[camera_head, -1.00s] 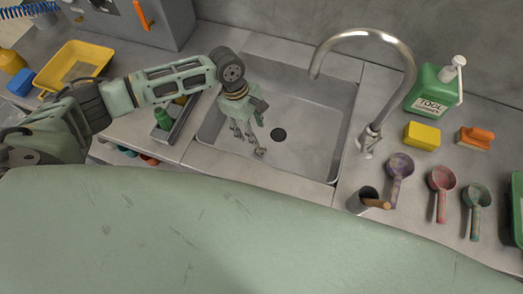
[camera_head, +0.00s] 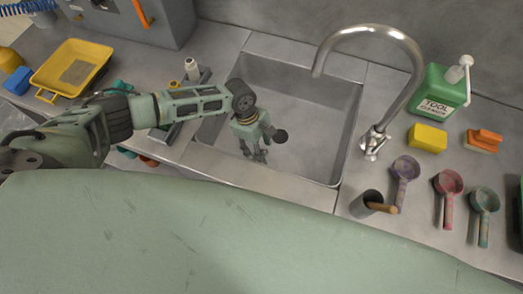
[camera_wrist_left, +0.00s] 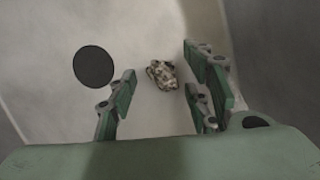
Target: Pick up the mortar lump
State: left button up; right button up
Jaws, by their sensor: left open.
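The mortar lump (camera_wrist_left: 162,74) is a small, mottled grey-beige chunk in the left wrist view. It lies on the sink floor near the round dark drain (camera_wrist_left: 94,67). My left gripper (camera_wrist_left: 160,103) is open, with the lump ahead of its fingertips, between the lines of the two fingers and clear of both. In the head view my left gripper (camera_head: 255,157) points down into the sink (camera_head: 315,145), left of the drain. The lump cannot be made out in the head view. My right gripper is not in view.
A curved metal tap (camera_head: 408,85) stands right of the sink. A yellow tray (camera_head: 73,68) lies far left. The sink walls surround my gripper.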

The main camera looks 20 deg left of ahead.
pick_arm(q)
grip_shut()
dwell(0.4)
